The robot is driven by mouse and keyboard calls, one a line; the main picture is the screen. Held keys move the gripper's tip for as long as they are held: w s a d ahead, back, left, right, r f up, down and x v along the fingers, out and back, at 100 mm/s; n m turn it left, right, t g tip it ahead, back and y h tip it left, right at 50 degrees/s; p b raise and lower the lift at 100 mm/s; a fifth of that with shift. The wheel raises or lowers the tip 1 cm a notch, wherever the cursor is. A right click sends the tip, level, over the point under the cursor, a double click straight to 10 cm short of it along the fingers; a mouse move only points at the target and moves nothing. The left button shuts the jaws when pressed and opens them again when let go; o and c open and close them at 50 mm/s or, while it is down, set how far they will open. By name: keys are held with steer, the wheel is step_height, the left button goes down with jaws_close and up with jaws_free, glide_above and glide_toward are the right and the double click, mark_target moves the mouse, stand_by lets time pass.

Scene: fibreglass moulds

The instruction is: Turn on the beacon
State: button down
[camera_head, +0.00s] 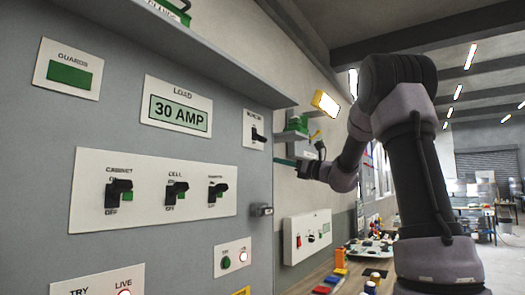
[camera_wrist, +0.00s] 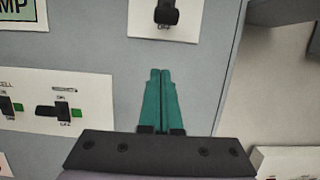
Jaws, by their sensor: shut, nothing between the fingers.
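My gripper (camera_wrist: 160,72) has its two green fingers closed together, empty, in front of the bare grey panel. In the head view the gripper (camera_head: 281,161) is at the panel's right edge, below the upper right black switch (camera_head: 257,136). That switch also shows in the wrist view (camera_wrist: 167,12), above the fingertips and apart from them. Its label is too small to read surely. A row of three black switches, the first marked CABINET (camera_head: 118,193), the second CELL (camera_head: 176,191) and the third (camera_head: 217,191) unreadable, has green squares beside them. I cannot tell which switch serves the beacon.
A ledge (camera_head: 215,55) juts out above the panel (camera_head: 200,240). A small grey part (camera_head: 262,210) sticks out at its right side. A white control box (camera_head: 307,237) hangs farther back above a cluttered bench.

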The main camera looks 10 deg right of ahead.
mark_target(259, 137)
steer(key=shift+w, duration=0.1)
steer(key=x, duration=0.9)
steer(key=shift+r, duration=0.15)
steer(key=r, duration=0.2)
steer(key=shift+s+d+r, duration=0.35)
steer(key=shift+s+r, duration=0.05)
steer(key=shift+s+d+r, duration=0.15)
steer(key=shift+d+r, duration=0.05)
steer(key=shift+r, duration=0.15)
